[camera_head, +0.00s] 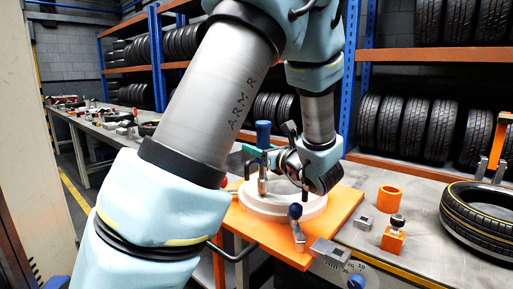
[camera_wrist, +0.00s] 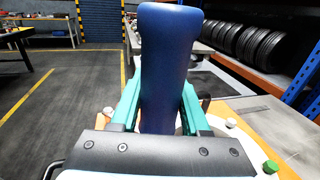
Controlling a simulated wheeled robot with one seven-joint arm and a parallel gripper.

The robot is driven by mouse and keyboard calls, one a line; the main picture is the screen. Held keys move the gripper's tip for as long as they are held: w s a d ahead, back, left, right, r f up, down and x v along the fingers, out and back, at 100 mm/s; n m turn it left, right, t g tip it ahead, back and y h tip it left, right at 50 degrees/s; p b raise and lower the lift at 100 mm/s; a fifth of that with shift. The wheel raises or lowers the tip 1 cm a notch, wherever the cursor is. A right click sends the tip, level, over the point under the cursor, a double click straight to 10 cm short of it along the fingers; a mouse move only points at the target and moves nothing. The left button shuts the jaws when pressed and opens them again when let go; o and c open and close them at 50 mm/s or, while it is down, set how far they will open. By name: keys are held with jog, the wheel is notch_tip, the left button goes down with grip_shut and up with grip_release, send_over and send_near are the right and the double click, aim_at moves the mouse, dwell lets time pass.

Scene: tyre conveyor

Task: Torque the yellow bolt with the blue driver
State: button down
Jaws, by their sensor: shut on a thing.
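The blue driver (camera_head: 263,133) stands upright in my gripper (camera_head: 258,151), its metal shaft pointing down over the white round disc (camera_head: 262,211). In the wrist view the driver's blue handle (camera_wrist: 168,60) fills the middle, between the two teal fingers of my gripper (camera_wrist: 162,108), which are shut on it. A green bolt head (camera_wrist: 270,167) and a white one (camera_wrist: 232,123) show at the right in the wrist view. I cannot make out the yellow bolt in either view. The driver's tip is too small to tell whether it touches anything.
The disc sits on an orange plate (camera_head: 343,205) on the workbench. A lever with a dark blue knob (camera_head: 295,212) stands at the plate's front. An orange ring (camera_head: 388,198), an orange block (camera_head: 393,238) and a tyre (camera_head: 480,217) lie to the right. Tyre racks stand behind.

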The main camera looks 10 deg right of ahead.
jog(key=shift+f, duration=0.4)
dwell(0.9)
